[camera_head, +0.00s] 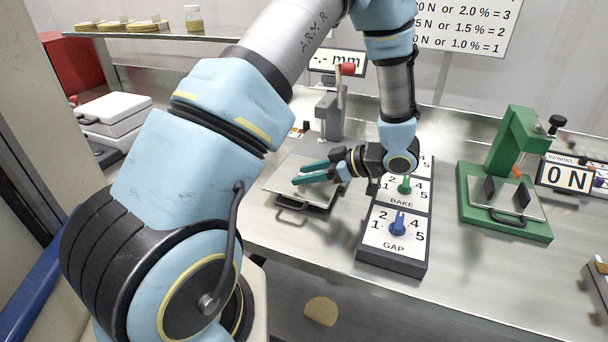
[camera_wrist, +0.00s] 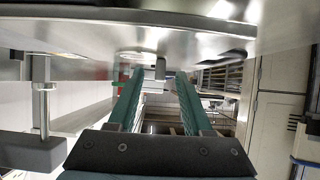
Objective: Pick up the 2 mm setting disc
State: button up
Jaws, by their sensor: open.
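I cannot make out a 2 mm setting disc for sure in either view. My gripper (camera_head: 301,174) has two teal fingers, held apart and empty, pointing left over a metal plate with a handle (camera_head: 290,207) in the head view. In the wrist view my gripper (camera_wrist: 160,74) also shows open, with a small dark block (camera_wrist: 160,69) seen between the fingertips, not held. A grey gauge stand with a red knob (camera_head: 330,114) stands behind the plate, and a "-.- mm" display (camera_head: 338,62) is behind it. Small orange and black items (camera_head: 301,130) lie left of the stand.
A control box with BAKE and GAP dials (camera_head: 393,238) stands right of my gripper. A green press (camera_head: 505,190) and a display reading "0 N" (camera_head: 568,178) are further right. A tan round piece (camera_head: 321,311) lies below the bench.

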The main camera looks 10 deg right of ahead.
grip_shut()
dwell(0.3)
dwell(0.3)
